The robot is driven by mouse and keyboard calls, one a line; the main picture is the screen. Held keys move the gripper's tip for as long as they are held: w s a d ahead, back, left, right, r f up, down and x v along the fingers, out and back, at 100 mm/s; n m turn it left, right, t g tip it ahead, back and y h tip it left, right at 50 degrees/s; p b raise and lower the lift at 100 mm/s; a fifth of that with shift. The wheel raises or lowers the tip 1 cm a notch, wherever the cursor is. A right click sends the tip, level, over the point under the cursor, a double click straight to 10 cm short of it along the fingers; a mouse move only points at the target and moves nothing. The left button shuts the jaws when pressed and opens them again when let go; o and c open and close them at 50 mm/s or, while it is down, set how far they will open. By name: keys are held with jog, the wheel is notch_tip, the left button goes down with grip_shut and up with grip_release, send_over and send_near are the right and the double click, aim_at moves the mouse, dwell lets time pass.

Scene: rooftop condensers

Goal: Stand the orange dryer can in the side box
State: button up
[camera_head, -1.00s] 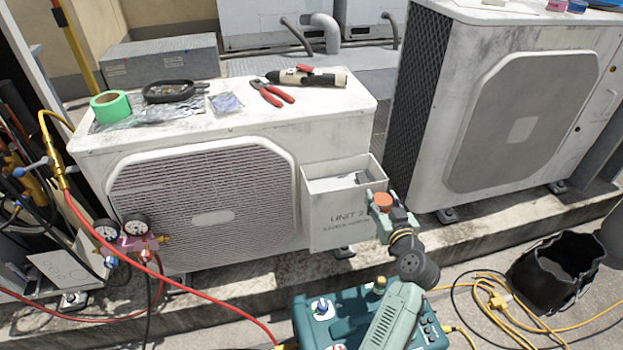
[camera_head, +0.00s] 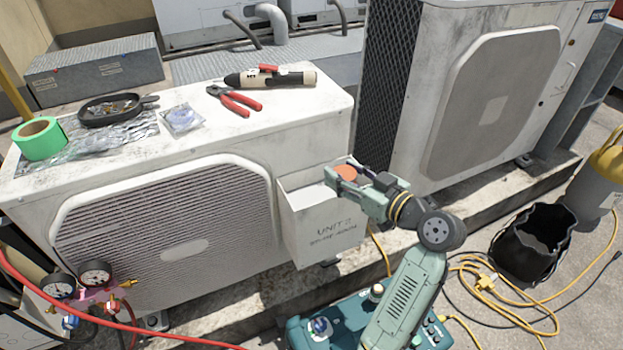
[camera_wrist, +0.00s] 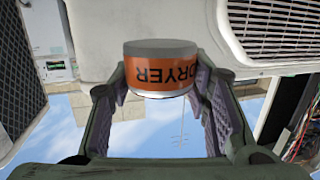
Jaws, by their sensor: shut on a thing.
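The orange dryer can shows in the wrist view (camera_wrist: 160,72) as a short cylinder with a grey end and an orange band lettered "DRYER", which reads upside down there. In the head view its orange end (camera_head: 346,172) shows between the fingers. My gripper (camera_head: 345,178) is shut on the can, with a padded finger on each side in the wrist view (camera_wrist: 162,95). The side box (camera_head: 325,232), white and marked "UNIT 2", hangs on the right end of the near condenser. The gripper and can are at its open top, over its right part; the can's lower part is hidden.
The near condenser (camera_head: 150,215) carries green tape (camera_head: 40,139), a pan (camera_head: 112,108), red pliers (camera_head: 236,101) and a cream-bodied tool (camera_head: 272,78). The second condenser (camera_head: 490,90) stands close to the right. A black bucket (camera_head: 533,243) and yellow cable lie on the ground.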

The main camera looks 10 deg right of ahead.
jog(key=w+a+f+p, duration=0.1)
jog(key=w+a+f, duration=0.3)
jog(key=a, duration=0.2)
jog(key=shift+f, duration=0.15)
jog(key=shift+a, duration=0.1)
jog(key=shift+f, duration=0.4)
jog(key=shift+f+b, duration=0.2)
jog(key=shift+b, duration=0.3)
jog(key=o, duration=1.2)
